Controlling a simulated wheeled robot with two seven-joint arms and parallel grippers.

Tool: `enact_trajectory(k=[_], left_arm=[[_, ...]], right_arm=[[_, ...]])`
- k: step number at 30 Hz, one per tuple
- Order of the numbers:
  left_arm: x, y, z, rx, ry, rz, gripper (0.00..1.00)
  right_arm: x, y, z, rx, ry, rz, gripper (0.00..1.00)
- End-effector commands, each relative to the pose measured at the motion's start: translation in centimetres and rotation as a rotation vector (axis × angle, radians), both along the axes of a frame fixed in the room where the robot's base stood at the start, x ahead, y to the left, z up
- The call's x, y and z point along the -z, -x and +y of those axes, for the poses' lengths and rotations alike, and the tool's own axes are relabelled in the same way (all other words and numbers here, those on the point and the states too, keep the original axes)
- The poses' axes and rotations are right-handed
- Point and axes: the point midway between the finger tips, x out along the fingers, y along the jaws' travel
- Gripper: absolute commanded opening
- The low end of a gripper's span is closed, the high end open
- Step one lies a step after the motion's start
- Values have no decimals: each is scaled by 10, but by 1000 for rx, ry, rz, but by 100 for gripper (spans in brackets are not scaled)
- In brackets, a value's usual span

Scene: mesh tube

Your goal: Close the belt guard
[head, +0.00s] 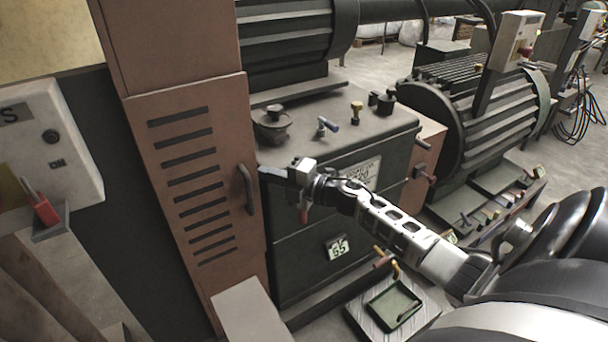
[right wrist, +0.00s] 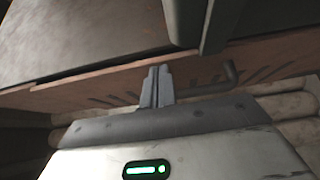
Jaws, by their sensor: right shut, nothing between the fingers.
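The belt guard (head: 205,160) is a brown panel with a column of dark slots, at left of centre in the head view. It also shows edge-on in the right wrist view (right wrist: 112,88). Its dark bar handle (head: 247,188) is near its right edge, and appears right of my fingers in the right wrist view (right wrist: 213,86). The panel's top sits close under the brown housing; I cannot tell whether it is fully flush. My right gripper (head: 263,172) is shut and empty, just right of the handle. Contact with the panel is unclear. My left gripper is out of view.
A dark machine (head: 345,140) with knobs and valves stands behind my right arm. A grey switch box (head: 45,135) with a red lever is at the far left. A green tray (head: 393,305) lies low in front. Open floor (head: 385,62) shows at the back.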

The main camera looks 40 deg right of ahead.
Motion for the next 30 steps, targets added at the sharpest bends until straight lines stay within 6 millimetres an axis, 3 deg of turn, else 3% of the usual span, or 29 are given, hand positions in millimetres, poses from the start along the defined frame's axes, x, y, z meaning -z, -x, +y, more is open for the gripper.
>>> enact_trajectory(k=[4, 9, 15, 21, 30], left_arm=[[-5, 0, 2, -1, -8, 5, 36], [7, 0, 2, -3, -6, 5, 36], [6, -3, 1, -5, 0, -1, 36], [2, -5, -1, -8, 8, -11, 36], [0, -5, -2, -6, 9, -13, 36]], right_arm=[[0, 20, 14, -23, -1, 7, 0], [7, 53, -13, -24, 3, 10, 0], [5, 82, -34, -25, 2, 8, 0], [3, 94, -44, -26, 1, 6, 0], [3, 96, -45, -26, 1, 6, 0]])
